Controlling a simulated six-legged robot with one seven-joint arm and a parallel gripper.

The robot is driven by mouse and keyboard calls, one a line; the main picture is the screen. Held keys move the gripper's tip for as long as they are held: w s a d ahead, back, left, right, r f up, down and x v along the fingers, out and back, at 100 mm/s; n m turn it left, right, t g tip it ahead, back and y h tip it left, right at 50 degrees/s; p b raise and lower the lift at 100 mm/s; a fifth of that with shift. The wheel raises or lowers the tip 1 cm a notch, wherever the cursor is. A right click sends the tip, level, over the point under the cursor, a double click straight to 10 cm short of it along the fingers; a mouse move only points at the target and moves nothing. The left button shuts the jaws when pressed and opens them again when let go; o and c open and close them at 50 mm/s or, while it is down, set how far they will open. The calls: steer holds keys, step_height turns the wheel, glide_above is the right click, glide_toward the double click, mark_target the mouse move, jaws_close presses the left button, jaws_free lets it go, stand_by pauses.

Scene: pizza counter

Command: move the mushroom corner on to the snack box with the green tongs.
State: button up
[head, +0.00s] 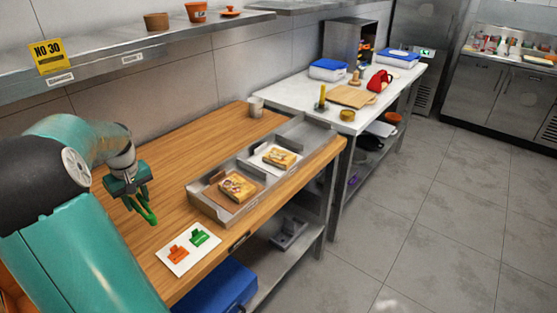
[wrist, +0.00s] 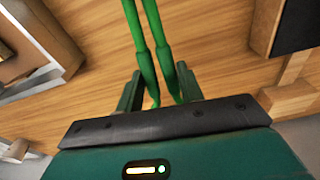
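My gripper (head: 128,188) is over the left part of the wooden counter, left of the steel tray. It is shut on the green tongs (head: 146,210), which hang down from it. In the wrist view the tongs (wrist: 142,45) run up between my fingers, with nothing seen in their arms. A square pizza piece (head: 238,186) lies on a brown base in the tray's near compartment. Another piece (head: 279,158) lies on a white base in the far compartment. The toppings are too small to tell which is the mushroom corner. Neither base is clearly a snack box.
The steel tray (head: 224,214) has raised walls and a divider. A white card (head: 174,265) with orange and green tong shapes lies at the counter's front. A grey cup (head: 256,107) stands at the back. Bare wood lies between my gripper and the tray.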

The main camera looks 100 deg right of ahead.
step_height(320, 180, up, 4)
steer(key=shift+s, duration=0.1)
stand_by(0.7)
